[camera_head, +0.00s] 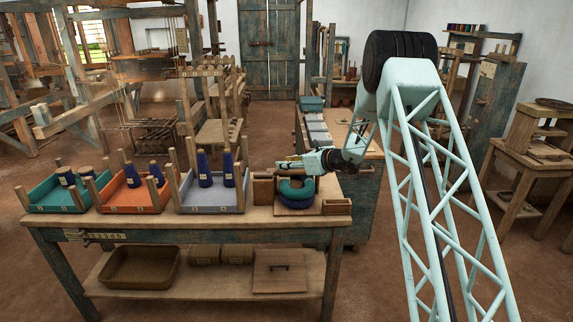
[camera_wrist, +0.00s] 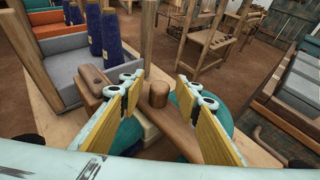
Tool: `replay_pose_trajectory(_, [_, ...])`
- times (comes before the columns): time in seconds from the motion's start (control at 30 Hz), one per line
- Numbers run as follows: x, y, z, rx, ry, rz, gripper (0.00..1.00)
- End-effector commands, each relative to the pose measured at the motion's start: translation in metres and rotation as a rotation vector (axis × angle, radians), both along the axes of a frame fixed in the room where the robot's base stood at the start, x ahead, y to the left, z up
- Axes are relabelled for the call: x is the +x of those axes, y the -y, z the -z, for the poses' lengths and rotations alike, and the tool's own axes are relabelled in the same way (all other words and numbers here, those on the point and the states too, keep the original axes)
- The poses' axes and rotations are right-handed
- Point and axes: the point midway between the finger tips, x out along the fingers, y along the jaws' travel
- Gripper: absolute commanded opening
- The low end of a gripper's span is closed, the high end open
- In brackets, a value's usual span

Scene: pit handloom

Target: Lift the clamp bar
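My gripper (camera_wrist: 158,95) is open, its two yellow-padded fingers spread wide in the wrist view. Between and beyond the fingers is a brown wooden bar with an upright rounded knob (camera_wrist: 157,93), which looks like the clamp bar. The fingers stand on either side of the knob with gaps. Part of the bar is hidden behind the fingers. Teal rounded pieces (camera_wrist: 216,115) lie under and beside it. In the head view my gripper (camera_head: 284,163) is above a teal curved piece (camera_head: 297,190) at the right of the workbench; the bar cannot be made out there.
The workbench (camera_head: 190,235) carries teal, orange and grey (camera_head: 212,196) trays with corner posts and blue cones (camera_head: 204,168). A small wooden box (camera_head: 263,189) stands just left of the teal piece. A second bench with grey bins (camera_head: 318,131) is behind. Loom frames stand at the back left.

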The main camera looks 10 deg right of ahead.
Motion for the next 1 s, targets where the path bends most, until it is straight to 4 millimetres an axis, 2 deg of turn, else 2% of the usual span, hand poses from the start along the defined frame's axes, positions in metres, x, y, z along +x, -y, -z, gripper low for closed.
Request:
replay_pose_trajectory(0.17, [0.0, 0.0, 0.0, 0.0, 0.0, 0.0, 0.29])
replay_pose_trajectory(0.5, [0.0, 0.0, 0.0, 0.0, 0.0, 0.0, 0.0])
replay_pose_trajectory(0.77, [0.0, 0.005, -0.001, 0.005, 0.001, 0.004, 0.0])
replay_pose_trajectory(1.0, [-0.001, 0.026, -0.004, 0.033, 0.005, 0.022, 0.0])
